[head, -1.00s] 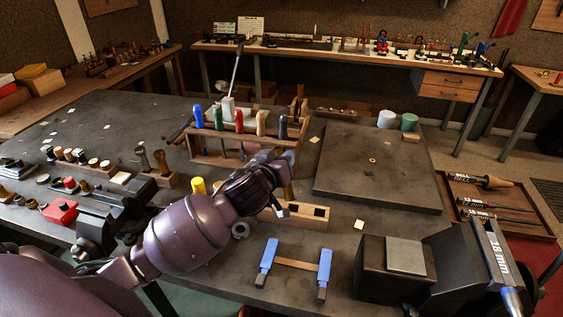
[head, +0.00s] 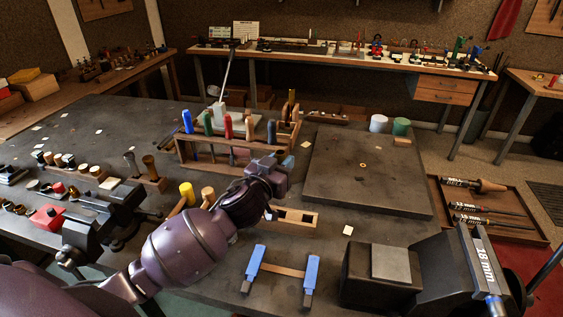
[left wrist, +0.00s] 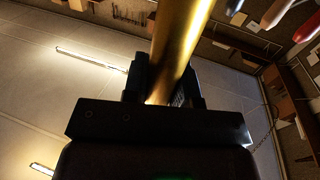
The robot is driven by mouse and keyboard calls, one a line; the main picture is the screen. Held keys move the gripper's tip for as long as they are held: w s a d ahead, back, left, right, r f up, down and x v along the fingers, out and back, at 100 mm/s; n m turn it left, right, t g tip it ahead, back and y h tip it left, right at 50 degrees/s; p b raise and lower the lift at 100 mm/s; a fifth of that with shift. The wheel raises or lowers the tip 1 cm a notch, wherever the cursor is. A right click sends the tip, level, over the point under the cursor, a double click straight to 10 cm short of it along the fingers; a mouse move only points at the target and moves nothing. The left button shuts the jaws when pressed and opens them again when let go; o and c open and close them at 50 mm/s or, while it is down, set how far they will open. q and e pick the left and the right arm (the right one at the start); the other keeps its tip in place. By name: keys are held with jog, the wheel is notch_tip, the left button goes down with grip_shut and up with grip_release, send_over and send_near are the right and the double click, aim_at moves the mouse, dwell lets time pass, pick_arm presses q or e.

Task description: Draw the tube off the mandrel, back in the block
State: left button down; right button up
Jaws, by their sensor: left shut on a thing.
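My left gripper (head: 284,165) is above and behind the wooden block (head: 300,217) in the head view. In the left wrist view, its jaws (left wrist: 165,85) are shut on a brass tube (left wrist: 182,38), which rises away from the camera. In the head view my wrist hides most or all of the held tube, so I cannot tell where its ends are. The block lies on the bench with a dark hole showing; its left part is behind my arm. My right gripper is not in view.
A wooden tool rack (head: 200,158) with coloured handles stands just behind my gripper. A dark flat plate (head: 400,195) lies to the right. A blue-ended stand (head: 282,270) is in front of the block. A vise (head: 95,225) is at the left.

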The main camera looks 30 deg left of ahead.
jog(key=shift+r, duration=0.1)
pick_arm(q)
notch_tip(320, 180, down, 6)
jog(key=b, duration=0.4)
jog(key=shift+r, duration=0.1)
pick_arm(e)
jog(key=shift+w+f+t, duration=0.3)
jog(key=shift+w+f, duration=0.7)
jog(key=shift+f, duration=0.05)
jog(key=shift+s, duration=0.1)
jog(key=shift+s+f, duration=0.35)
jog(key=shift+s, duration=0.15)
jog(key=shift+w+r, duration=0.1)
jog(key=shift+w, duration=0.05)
